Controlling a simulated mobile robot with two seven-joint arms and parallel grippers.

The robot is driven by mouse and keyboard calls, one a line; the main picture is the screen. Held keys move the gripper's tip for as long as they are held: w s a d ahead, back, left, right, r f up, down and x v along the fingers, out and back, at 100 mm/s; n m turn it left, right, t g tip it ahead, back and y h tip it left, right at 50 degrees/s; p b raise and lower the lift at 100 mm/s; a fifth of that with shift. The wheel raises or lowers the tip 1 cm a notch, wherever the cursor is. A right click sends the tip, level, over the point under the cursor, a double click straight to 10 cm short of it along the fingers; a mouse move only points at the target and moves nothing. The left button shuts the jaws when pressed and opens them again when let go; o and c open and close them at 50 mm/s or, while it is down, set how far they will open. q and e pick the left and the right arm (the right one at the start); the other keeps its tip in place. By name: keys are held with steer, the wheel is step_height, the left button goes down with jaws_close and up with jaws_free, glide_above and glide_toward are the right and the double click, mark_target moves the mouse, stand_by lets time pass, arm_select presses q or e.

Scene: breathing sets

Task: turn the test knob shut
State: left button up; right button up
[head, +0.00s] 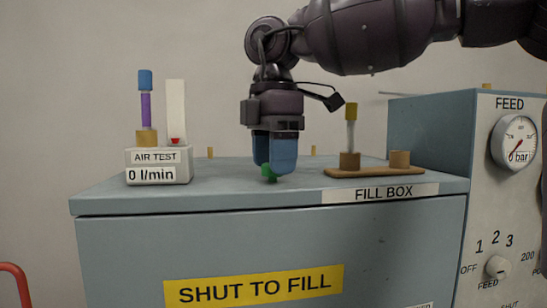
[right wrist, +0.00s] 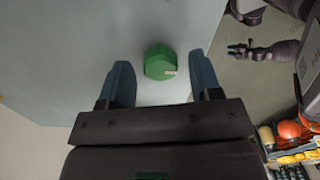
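A green knob (head: 269,173) stands on the top of the grey fill box (head: 120,190), near its front edge. It is partly hidden by my fingers in the head view. In the right wrist view the knob (right wrist: 158,62) shows a pale pointer mark on its right side. My right gripper (head: 274,162) points straight down over the knob. Its blue fingers are open, one on each side of the knob, with gaps showing in the right wrist view. A small blue-fingered gripper (right wrist: 239,49), my left one, shows at the upper right of that view.
The air test meter (head: 158,165) at the left reads 0 l/min. A wooden holder (head: 375,171) with a yellow-capped tube (head: 351,128) stands right of my gripper. The feed panel with its gauge (head: 514,142) is at the far right. A shelf of coloured items (right wrist: 290,150) lies lower right.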

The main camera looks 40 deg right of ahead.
steer(key=shift+o, duration=0.2)
steer(key=shift+f, duration=0.1)
step_height(320, 180, up, 11)
stand_by(0.5)
steer(key=shift+f, duration=0.1)
stand_by(0.4)
